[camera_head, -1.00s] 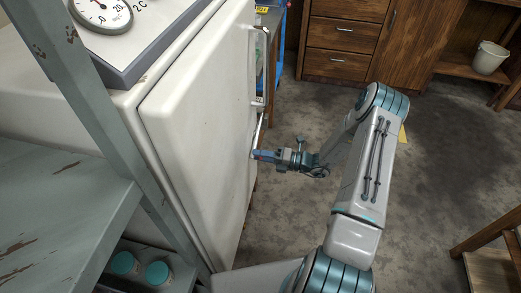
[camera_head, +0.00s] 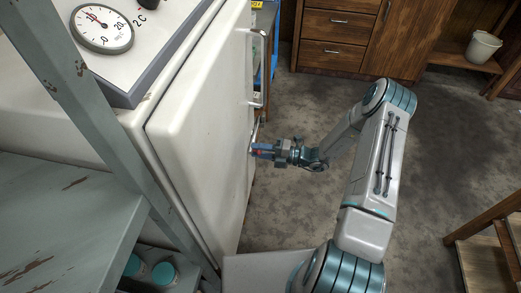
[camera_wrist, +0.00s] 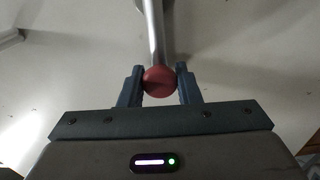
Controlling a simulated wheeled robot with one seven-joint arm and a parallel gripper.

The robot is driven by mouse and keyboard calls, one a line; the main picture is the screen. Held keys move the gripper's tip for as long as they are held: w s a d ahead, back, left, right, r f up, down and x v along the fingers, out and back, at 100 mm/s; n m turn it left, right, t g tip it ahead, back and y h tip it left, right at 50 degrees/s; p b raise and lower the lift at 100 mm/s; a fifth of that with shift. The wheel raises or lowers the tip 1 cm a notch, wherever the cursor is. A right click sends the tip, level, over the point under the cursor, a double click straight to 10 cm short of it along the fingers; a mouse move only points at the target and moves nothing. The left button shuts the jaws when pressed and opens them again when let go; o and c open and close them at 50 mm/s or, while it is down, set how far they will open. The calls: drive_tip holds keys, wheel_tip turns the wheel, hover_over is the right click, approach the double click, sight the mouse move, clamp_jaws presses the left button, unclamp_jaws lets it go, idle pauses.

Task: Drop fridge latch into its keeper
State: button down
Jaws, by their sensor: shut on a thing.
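The white fridge door (camera_head: 200,120) is shut, or nearly so, at the left of the head view. The fridge latch is a thin metal bar (camera_wrist: 156,35) with a red round knob (camera_wrist: 160,80) at its near end. In the wrist view the bar runs from the top edge down to the knob. My gripper (camera_head: 262,150) is at the door's right edge, below the door handle. Its two fingers (camera_wrist: 160,88) are closed on either side of the knob. I cannot make out the keeper for certain.
A metal handle (camera_head: 263,70) stands out from the door above my gripper. A grey-green shelf rack (camera_head: 60,205) stands close at the left. A dial gauge (camera_head: 102,30) is on top of the fridge. Bare floor (camera_head: 290,215) lies right of the door.

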drive_tip(key=shift+w+r, duration=0.15)
drive_tip(key=c, duration=1.1)
unclamp_jaws()
drive_tip(key=shift+o, duration=0.2)
drive_tip(key=shift+d, duration=0.1)
drive_tip(key=v, duration=1.4)
drive_tip(key=s+a+r+n+g+h+p, duration=0.3)
drive_tip(key=s+r+n+g+h, duration=0.1)
drive_tip(key=r+n, duration=0.65)
drive_tip(key=s+a+r+n+g+h+p, duration=0.25)
drive_tip(key=s+r+n+g+h, duration=0.2)
drive_tip(key=r+n, duration=0.55)
drive_tip(key=s+r+n+t+h+p, duration=0.2)
drive_tip(key=s+r+n, duration=0.4)
drive_tip(key=r+n, duration=0.3)
drive_tip(key=s+d+r+n+t+h+p, duration=0.1)
drive_tip(key=s+r+n+t+h+p, duration=0.2)
drive_tip(key=s+r+n+h, duration=0.3)
wheel_tip(320, 180, up, 4)
drive_tip(key=n+t+h, duration=0.1)
drive_tip(key=n, duration=0.2)
drive_tip(key=shift+d+r, duration=0.15)
